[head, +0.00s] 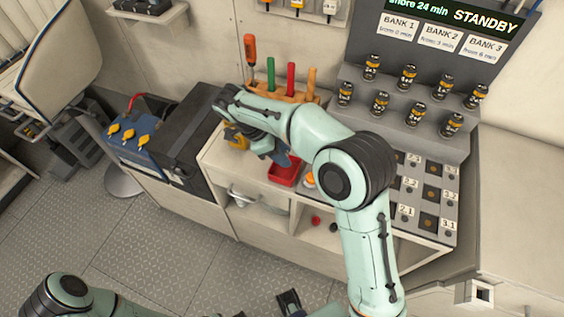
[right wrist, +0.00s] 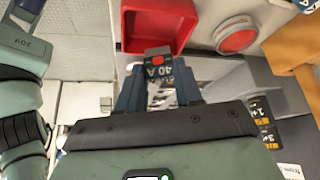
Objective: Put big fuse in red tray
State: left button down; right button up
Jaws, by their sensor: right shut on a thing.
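A fuse (right wrist: 158,62), dark with a red mark and a "40 A" label, is held between the blue fingers of my right gripper (right wrist: 158,82). In the right wrist view its end overlaps the near edge of the red tray (right wrist: 182,45); I cannot tell whether they touch. In the head view my right gripper (head: 282,158) is just above the red tray (head: 284,177), which sits on the cabinet top partly behind my arm. The fuse cannot be made out there. Dark fingers at the bottom edge seem to be my left gripper (head: 290,302); its opening is unclear.
A round red button (head: 310,180) is right of the tray. A wooden rack (head: 280,94) with colored-handled tools stands behind. A stepped grey stand (head: 395,118) holds several small labelled cylinders. A blue battery box (head: 150,150) is left. A socket panel (head: 430,195) lies right.

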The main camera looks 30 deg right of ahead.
jog(key=shift+f, duration=2.25)
jog(key=shift+f+b, duration=0.2)
jog(key=shift+b, duration=0.1)
jog(key=o, duration=0.7)
jog(key=shift+r, duration=0.1)
